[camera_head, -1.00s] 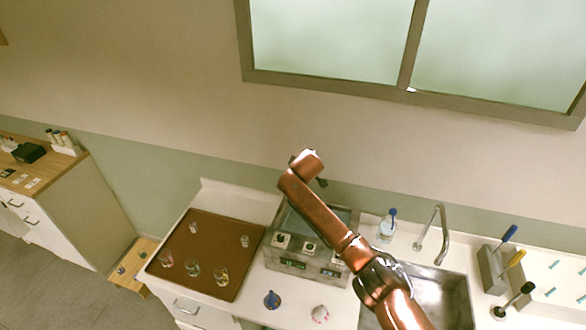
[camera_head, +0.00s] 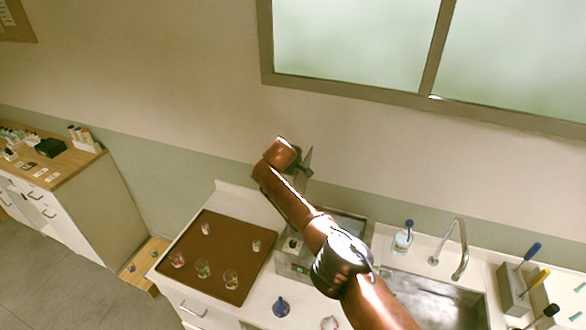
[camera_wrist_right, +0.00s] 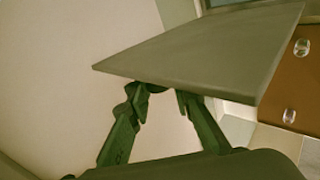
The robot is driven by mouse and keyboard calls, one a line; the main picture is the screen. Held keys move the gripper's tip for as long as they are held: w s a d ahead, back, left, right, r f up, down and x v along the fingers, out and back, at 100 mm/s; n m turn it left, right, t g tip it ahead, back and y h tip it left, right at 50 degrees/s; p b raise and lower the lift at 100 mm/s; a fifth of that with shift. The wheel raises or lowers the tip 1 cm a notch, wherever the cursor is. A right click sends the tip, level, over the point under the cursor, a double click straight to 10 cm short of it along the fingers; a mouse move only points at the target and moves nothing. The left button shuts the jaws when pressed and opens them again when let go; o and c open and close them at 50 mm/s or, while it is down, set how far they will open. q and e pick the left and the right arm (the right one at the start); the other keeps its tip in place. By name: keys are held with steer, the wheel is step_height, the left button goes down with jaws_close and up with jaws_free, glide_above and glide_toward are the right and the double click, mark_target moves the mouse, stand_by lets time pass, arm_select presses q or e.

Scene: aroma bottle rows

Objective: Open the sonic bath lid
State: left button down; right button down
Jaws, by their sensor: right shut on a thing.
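The sonic bath (camera_head: 288,266) is a grey box with controls on its front, standing on the counter right of the brown tray. My right arm crosses in front of it and hides much of it. The lid (camera_wrist_right: 215,50) is a flat grey panel, large and tilted in the right wrist view. My right gripper (camera_wrist_right: 159,94) is shut on a small dark handle at the lid's near edge. In the head view the right gripper (camera_head: 305,164) is raised above the back of the bath, against the wall. The left gripper is not in view.
The brown tray (camera_head: 215,272) holds several small glass vessels. A blue-topped bottle (camera_head: 402,240), a tap (camera_head: 460,248) and a sink (camera_head: 435,300) are to the right. The wall and window are behind.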

steer(key=shift+s+f, duration=0.2)
steer(key=shift+f, duration=0.25)
steer(key=c, duration=2.1)
jaws_free()
steer(key=o, duration=0.3)
steer(key=shift+r, duration=0.2)
steer(key=shift+o, duration=0.3)
steer(key=shift+w+r, duration=0.1)
steer(key=shift+w, duration=0.05)
